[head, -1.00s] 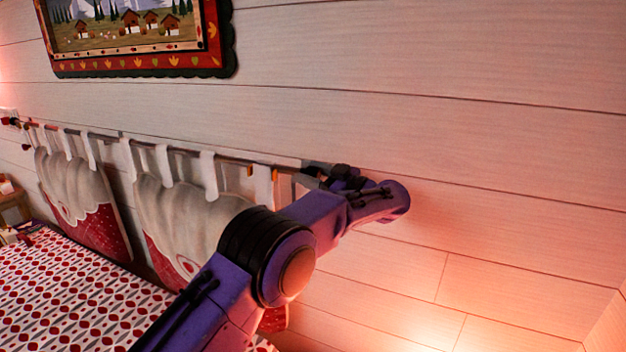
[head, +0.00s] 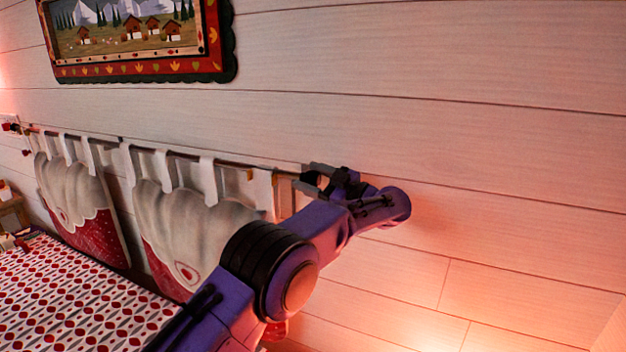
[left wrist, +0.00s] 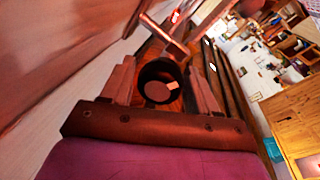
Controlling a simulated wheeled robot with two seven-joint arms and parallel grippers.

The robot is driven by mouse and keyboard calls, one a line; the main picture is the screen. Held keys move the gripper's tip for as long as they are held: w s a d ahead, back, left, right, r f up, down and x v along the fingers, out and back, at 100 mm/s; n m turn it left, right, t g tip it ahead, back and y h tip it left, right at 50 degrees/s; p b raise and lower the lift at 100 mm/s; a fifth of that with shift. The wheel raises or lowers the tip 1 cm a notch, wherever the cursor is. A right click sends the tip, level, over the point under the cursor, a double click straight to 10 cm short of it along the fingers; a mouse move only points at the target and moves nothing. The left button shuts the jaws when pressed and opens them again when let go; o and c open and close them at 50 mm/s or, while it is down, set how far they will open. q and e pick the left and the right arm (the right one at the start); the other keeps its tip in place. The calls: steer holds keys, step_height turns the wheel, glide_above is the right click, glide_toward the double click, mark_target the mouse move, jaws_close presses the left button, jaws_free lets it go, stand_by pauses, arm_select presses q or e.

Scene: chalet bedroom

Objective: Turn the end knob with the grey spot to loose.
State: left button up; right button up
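A round dark end knob (left wrist: 150,72) with a small pale spot (left wrist: 172,86) on its face sits at the near end of the curtain rod (left wrist: 165,33). My left gripper (left wrist: 161,68) has one finger on each side of the knob in the left wrist view. Narrow gaps seem to show between the fingers and the knob, so it looks open around it. In the head view the left gripper (head: 312,178) is at the right end of the rod (head: 235,163), and the knob (head: 312,179) shows only partly between the fingers. My right gripper is not in view.
White and red fabric panels (head: 178,212) hang from the rod along the plank wall (head: 450,150). A framed picture (head: 140,70) hangs above. A bed with a patterned cover (head: 70,295) lies below left. The wall right of the gripper is bare.

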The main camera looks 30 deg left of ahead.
arm_select(q)
steer(key=shift+o, duration=0.3)
steer(key=shift+d+f, duration=0.1)
steer(key=s+d+f+b, duration=0.1)
steer(key=d+b, duration=0.2)
steer(key=d, duration=0.7)
steer(key=shift+s+b, duration=0.15)
steer(key=shift+b, duration=0.15)
